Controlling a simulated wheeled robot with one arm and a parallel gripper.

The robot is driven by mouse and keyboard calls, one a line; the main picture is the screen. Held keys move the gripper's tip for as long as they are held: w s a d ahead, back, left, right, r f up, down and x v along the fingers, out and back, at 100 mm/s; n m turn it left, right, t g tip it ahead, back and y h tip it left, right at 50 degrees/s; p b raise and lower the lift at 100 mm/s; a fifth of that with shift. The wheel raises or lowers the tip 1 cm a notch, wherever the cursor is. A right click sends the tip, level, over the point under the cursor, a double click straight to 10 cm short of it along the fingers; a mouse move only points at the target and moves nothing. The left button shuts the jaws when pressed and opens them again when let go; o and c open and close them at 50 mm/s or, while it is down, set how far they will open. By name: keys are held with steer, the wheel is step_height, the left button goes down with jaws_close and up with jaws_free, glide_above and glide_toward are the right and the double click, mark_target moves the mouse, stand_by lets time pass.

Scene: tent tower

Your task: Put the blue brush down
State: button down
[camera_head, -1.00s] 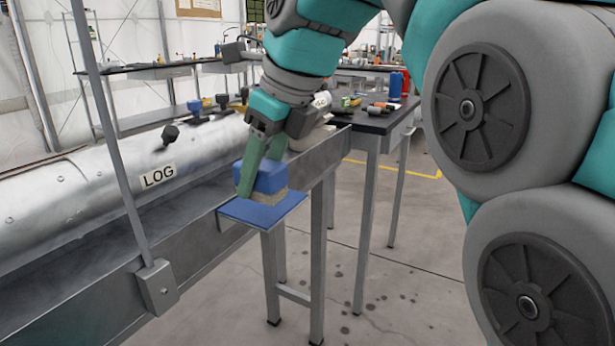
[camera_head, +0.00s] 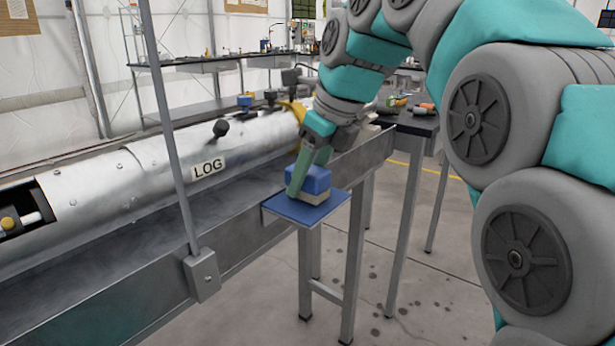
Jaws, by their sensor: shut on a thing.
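The blue brush (camera_head: 312,183) is a blue block with a pale bristle underside. It sits on or just above a small blue-topped stand (camera_head: 328,209), bristles down; I cannot tell whether they touch. My gripper (camera_head: 298,187) points down and is shut on the brush. The green fingers cover its left side, and the far finger is partly hidden.
A long silver cylinder labelled LOG (camera_head: 208,168) lies in a grey metal trough (camera_head: 232,255) left of the stand. A thin upright post (camera_head: 171,130) rises from the trough's front. A dark-topped table (camera_head: 415,122) with several items is behind. Open floor lies at right.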

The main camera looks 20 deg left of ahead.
steer(key=shift+f, duration=0.25)
steer(key=shift+c, duration=1.4)
jaws_free()
